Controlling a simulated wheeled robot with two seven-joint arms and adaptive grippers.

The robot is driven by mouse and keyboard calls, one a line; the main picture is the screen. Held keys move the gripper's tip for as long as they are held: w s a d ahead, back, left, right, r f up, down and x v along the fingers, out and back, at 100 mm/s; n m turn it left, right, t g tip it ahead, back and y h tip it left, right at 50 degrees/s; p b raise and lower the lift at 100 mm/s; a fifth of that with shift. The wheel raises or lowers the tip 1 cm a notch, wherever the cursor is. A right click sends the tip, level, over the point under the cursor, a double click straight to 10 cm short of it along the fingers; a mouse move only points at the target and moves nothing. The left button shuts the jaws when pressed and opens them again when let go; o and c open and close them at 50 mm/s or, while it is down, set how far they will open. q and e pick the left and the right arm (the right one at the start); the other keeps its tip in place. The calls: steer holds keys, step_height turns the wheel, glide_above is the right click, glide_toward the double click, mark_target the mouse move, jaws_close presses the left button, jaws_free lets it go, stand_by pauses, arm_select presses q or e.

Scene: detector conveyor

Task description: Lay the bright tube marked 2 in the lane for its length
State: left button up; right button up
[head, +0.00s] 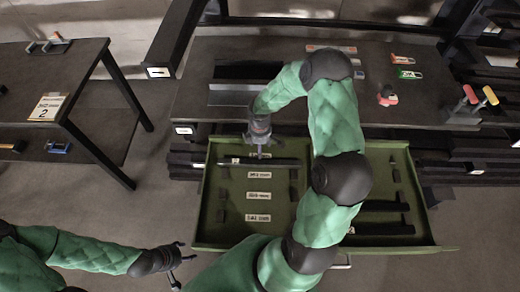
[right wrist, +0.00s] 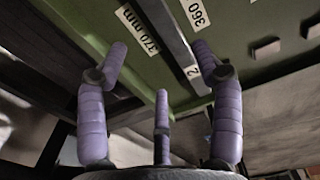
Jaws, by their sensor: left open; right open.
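A grey tube (right wrist: 176,40) with a white tag marked 2 (right wrist: 192,72) lies along the green drawer in the right wrist view, between the labels 370 mm and 360. It shows as a dark bar (head: 285,162) at the far side of the drawer's left part in the head view. My right gripper (head: 261,150) is open above it. In the right wrist view its fingers (right wrist: 160,55) are spread on both sides of the tube's marked end, not closed on it. My left gripper (head: 180,263) is open and empty at the lower left, away from the drawer.
The green drawer (head: 214,210) has several labels and small dark blocks in its left part; dark bars (head: 385,206) lie in its right part. The worktop (head: 200,100) behind holds a red-based object (head: 387,97) and small coloured items. A side table (head: 80,75) stands left.

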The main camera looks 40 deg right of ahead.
steer(key=s+a+f+m+y, duration=0.1)
steer(key=a+f, duration=0.1)
steer(key=a, duration=0.3)
steer(key=s+a+f+m+y, duration=0.1)
steer(key=s+a+f+m, duration=0.1)
steer(key=a, duration=0.4)
steer(key=s+a+f+m+y, duration=0.1)
steer(key=a+f+m, duration=0.1)
steer(key=a, duration=0.4)
steer(key=shift+s+a+f, duration=0.1)
steer(key=shift+s+a, duration=0.05)
steer(key=shift+s, duration=0.2)
steer(key=s+a+m, duration=0.1)
steer(key=a, duration=0.1)
steer(key=s+a+f+m, duration=0.1)
steer(key=s+a, duration=0.1)
steer(key=s+a+f+m+y, duration=0.1)
steer(key=a, duration=0.1)
steer(key=shift+s+m, duration=0.25)
steer(key=shift+m, duration=0.15)
steer(key=s+a+m, duration=0.2)
steer(key=s, duration=0.1)
steer(key=s+f+m, duration=0.1)
steer(key=shift+s+a, duration=0.3)
steer(key=shift+a, duration=0.1)
steer(key=shift+s+a+f+m, duration=0.1)
steer(key=shift+s+m, duration=0.15)
steer(key=shift+m, duration=0.05)
